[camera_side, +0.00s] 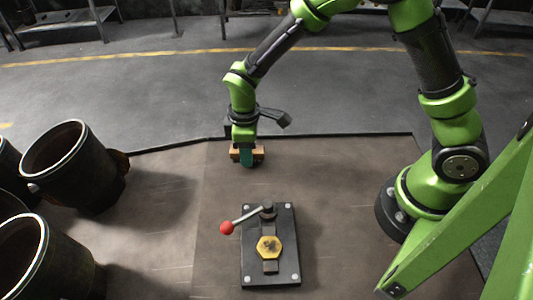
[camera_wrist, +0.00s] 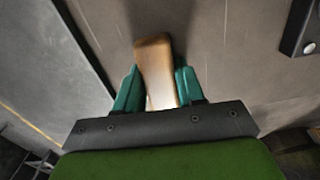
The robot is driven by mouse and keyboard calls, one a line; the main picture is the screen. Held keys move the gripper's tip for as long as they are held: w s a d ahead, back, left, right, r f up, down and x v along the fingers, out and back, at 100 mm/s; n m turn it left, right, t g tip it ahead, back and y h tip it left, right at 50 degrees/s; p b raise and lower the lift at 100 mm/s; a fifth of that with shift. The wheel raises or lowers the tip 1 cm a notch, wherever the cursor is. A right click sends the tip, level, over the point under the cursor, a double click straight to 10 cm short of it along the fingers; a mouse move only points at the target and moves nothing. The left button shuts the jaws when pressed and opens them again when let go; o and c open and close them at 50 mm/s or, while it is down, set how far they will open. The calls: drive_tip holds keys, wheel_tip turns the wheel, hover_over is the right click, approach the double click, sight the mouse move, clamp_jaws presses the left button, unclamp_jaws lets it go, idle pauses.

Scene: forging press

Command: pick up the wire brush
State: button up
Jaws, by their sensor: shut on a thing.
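The wire brush shows as a tan wooden block (camera_side: 259,151) in the side view, near the far edge of the table. In the wrist view its brown wooden body (camera_wrist: 155,62) stands between the teal fingers and reaches past them; its bristles cannot be made out. My gripper (camera_side: 247,160) points down, with its fingers shut on the brush from both sides. The fingers also show in the wrist view (camera_wrist: 158,88). I cannot tell whether the brush touches the table or hangs just above it.
A dark bolted plate (camera_side: 284,236) with a red-knobbed lever (camera_side: 227,228) and a yellow hexagonal part (camera_side: 269,248) lies nearer the camera. Several dark pipe pieces (camera_side: 85,180) stand at the left. The brown tabletop (camera_side: 340,170) is clear between plate and arm base.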

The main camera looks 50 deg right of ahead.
drive_tip(key=r, duration=0.3)
drive_tip(key=shift+s+d+r, duration=0.1)
drive_tip(key=shift+s+r, duration=0.2)
drive_tip(key=shift+r, duration=0.05)
drive_tip(key=s+d, duration=0.1)
drive_tip(key=s, duration=0.4)
drive_tip(key=s+d, duration=0.2)
drive_tip(key=s, duration=0.2)
drive_tip(key=s+d+r, duration=0.1)
drive_tip(key=s+d, duration=0.1)
drive_tip(key=s, duration=0.3)
drive_tip(key=shift+s+r, duration=0.1)
drive_tip(key=shift+s, duration=0.2)
